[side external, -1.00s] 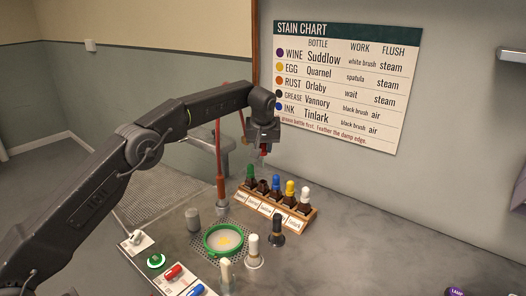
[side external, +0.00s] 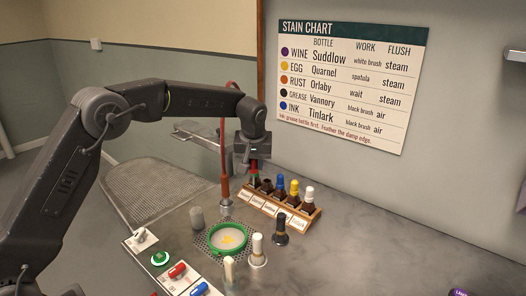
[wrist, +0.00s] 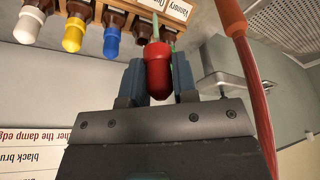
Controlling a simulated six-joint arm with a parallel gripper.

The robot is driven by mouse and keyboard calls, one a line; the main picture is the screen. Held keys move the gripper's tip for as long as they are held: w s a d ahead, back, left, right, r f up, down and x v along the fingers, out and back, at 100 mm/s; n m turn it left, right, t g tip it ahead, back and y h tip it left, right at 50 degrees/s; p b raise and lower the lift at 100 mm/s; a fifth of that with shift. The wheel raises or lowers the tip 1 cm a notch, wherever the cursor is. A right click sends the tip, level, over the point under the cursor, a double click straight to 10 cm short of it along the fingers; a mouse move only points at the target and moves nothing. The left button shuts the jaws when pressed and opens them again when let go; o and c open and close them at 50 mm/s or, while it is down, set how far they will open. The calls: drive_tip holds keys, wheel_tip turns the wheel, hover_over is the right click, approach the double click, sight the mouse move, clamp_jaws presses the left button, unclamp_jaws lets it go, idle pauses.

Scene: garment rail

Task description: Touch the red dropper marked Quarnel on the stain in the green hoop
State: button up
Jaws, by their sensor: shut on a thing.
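My gripper (wrist: 158,80) is shut on the red dropper (wrist: 158,68). Its red bulb is between the fingers and its thin pale tip points away from the wrist. In the side view my gripper (side external: 253,157) holds it in the air close to the left end of the bottle rack, above and beyond the hoop. The green hoop (side external: 213,249) lies on the perforated plate, around pale cloth with a yellow stain (side external: 228,239). The dropper is clear of the stain. No marking on the dropper is readable.
The wooden rack (side external: 312,217) holds bottles with blue, yellow and white tops; one stands uncapped (side external: 267,186). A red-handled upright tool (side external: 225,188) stands behind the hoop. Brushes (side external: 258,251), a grey cylinder (side external: 197,218) and a switch panel surround the hoop.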

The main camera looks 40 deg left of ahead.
drive_tip(key=s+d+f+g, duration=0.1)
drive_tip(key=s+d+f, duration=0.15)
drive_tip(key=s, duration=0.95)
drive_tip(key=shift+h, duration=0.3)
drive_tip(key=shift+s+a+f, duration=0.1)
drive_tip(key=shift+a+f, duration=0.05)
drive_tip(key=shift+f, duration=0.95)
drive_tip(key=shift+s+a+f, duration=0.1)
drive_tip(key=shift+a+f, duration=0.1)
drive_tip(key=shift+f, duration=0.9)
drive_tip(key=shift+s+a+f, duration=0.1)
drive_tip(key=shift+a+f, duration=0.05)
drive_tip(key=shift+f, duration=0.95)
drive_tip(key=shift+f, duration=0.55)
drive_tip(key=shift+r, duration=0.1)
wheel_tip(320, 180, up, 7)
drive_tip(key=shift+w, duration=0.1)
